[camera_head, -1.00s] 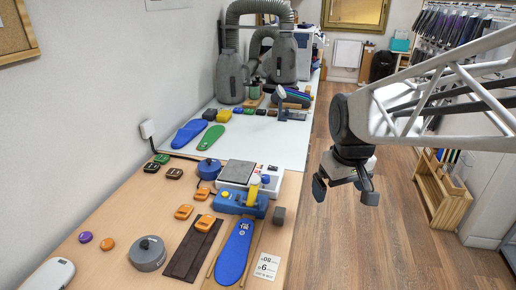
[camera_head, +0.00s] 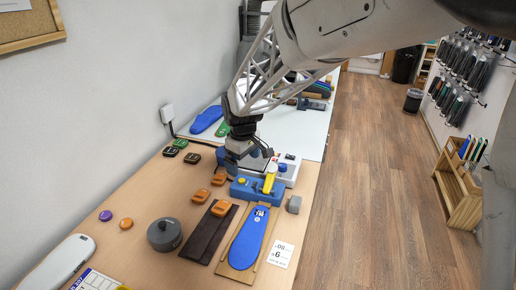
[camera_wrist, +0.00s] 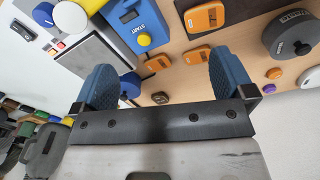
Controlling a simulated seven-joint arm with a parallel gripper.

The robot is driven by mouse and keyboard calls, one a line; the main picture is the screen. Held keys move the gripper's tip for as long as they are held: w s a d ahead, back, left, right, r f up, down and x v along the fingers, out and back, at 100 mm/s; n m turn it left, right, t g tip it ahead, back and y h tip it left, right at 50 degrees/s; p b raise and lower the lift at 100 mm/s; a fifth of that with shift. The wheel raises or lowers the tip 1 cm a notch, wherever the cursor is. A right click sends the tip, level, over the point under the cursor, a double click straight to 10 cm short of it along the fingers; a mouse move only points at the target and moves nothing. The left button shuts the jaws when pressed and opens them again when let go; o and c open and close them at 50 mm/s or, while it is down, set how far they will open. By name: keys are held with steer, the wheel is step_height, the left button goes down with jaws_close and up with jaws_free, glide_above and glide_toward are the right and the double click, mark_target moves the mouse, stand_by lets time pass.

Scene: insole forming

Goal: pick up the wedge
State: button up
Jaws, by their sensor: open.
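Several small orange wedge-like pieces lie on the wooden bench, one at the left (camera_head: 200,196), one near the blue device (camera_head: 219,179) and one on the dark strip (camera_head: 221,208). I cannot tell which piece the task means. The wrist view shows orange pieces too, the largest at the top (camera_wrist: 205,17). Small black pieces (camera_head: 192,158) and a green one (camera_head: 180,143) lie farther back. My gripper (camera_head: 250,152) is open, above the bench behind the blue device. In the wrist view its blue fingers (camera_wrist: 165,80) are apart, with a small black piece (camera_wrist: 160,97) visible beyond the gap.
A round grey weight (camera_head: 164,234) stands left. The bench ends at the right above open floor.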

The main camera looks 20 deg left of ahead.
mark_target(201, 195)
steer(key=a+f+n, duration=0.1)
steer(key=a+f, duration=0.2)
steer(key=a, duration=0.2)
steer(key=s+a+f+n, duration=0.1)
steer(key=a+f, duration=0.1)
steer(key=a, duration=0.3)
steer(key=s+a+f+n, duration=0.1)
steer(key=a+f, duration=0.2)
steer(key=a, duration=0.2)
steer(key=shift+a+f+n, duration=0.3)
steer(key=shift+a, duration=0.05)
steer(key=shift+f, duration=1.3)
steer(key=shift+f, duration=2.6)
steer(key=c, duration=0.9)
